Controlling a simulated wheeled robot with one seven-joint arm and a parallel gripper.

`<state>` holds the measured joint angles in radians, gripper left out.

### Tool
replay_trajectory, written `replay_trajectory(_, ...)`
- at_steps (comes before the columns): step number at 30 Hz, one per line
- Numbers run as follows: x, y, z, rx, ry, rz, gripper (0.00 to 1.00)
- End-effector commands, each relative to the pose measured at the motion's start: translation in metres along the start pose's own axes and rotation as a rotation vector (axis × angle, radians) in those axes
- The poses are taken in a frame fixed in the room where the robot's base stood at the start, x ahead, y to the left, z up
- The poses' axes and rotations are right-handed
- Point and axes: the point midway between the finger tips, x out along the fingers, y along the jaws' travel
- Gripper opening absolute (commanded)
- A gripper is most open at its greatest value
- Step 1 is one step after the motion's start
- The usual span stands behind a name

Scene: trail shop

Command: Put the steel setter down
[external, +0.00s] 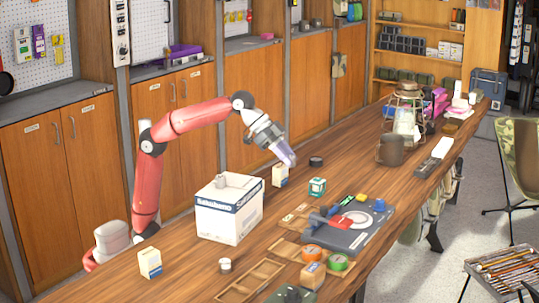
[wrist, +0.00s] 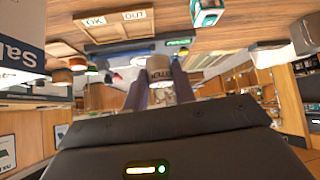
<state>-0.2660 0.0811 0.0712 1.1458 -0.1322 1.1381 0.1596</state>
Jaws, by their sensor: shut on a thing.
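My gripper (external: 287,158) is above the wooden bench, to the right of a large white and blue box (external: 228,222). A wooden tray marked OK and OUT (wrist: 108,29) shows in the wrist view.
On the bench (external: 190,262) are a small white carton (external: 280,175), a green and white box (external: 317,187), a dark round puck (external: 316,161) and a grey board with tools (external: 345,238). Wooden trays (external: 250,281) and tape rolls lie near the front. A lantern (external: 405,115) stands farther back.

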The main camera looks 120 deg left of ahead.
Motion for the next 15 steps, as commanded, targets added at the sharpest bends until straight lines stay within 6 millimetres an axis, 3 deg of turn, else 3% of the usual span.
replay_trajectory(1, -0.013, 0.0, -0.015, 0.0, 0.003, -0.001, 0.01)
replay_trajectory(7, -0.041, 0.0, -0.042, -0.001, 0.002, -0.001, 0.01)
replay_trajectory(15, -0.053, 0.002, -0.053, -0.001, -0.001, 0.0, 0.01)
